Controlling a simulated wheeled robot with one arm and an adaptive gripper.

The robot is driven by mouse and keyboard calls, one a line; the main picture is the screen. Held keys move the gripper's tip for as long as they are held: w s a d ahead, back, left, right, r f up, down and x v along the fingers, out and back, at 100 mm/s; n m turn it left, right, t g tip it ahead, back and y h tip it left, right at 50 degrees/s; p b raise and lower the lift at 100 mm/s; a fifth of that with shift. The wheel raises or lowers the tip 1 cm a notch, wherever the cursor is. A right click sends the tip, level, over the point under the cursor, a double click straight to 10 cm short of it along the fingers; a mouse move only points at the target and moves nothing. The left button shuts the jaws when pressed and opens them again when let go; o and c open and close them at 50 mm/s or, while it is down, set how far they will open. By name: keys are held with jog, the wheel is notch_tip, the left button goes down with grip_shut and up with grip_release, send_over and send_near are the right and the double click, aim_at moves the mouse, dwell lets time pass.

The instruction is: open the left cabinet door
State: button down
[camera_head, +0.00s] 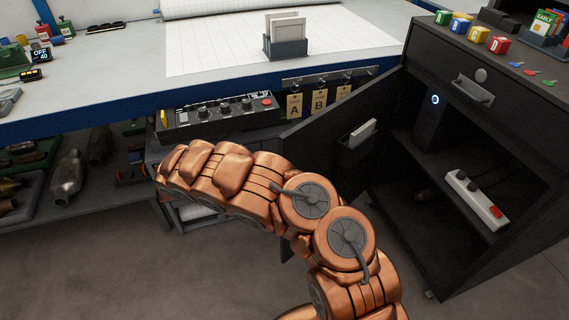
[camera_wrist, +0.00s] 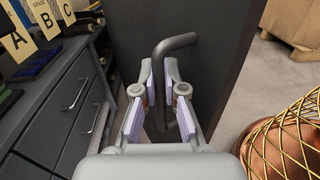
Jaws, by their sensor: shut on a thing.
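The dark cabinet (camera_head: 480,85) stands at the right in the head view. Its left door (camera_head: 325,130) is swung wide open toward the workbench, and the shelved inside shows. A small holder with a white card (camera_head: 362,133) is on the door's inner face. In the wrist view, the door's outer face (camera_wrist: 225,40) fills the upper middle. My gripper (camera_wrist: 160,85) is shut on the door's bent grey handle (camera_wrist: 178,42), whose upper end sticks out above the fingers. In the head view my arm and the door hide the gripper and handle.
A power strip (camera_head: 475,198) lies on the cabinet's shelf. The workbench (camera_head: 110,80) is behind the door, with a control box (camera_head: 222,115) and tags A and B hanging below its edge. A drawer unit (camera_wrist: 55,115) is close left of my gripper. Floor (camera_head: 110,270) is clear front left.

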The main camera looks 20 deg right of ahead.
jog(key=shift+d, duration=0.2)
jog(key=c, duration=1.2)
grip_release()
jog(key=shift+a, duration=0.1)
jog(key=shift+a, duration=0.2)
jog(key=shift+w+a, duration=0.2)
jog(key=shift+a, duration=0.95)
jog(key=shift+w+a, duration=0.15)
jog(key=shift+a, duration=1.05)
jog(key=shift+w+a, duration=0.2)
jog(key=shift+a, duration=0.95)
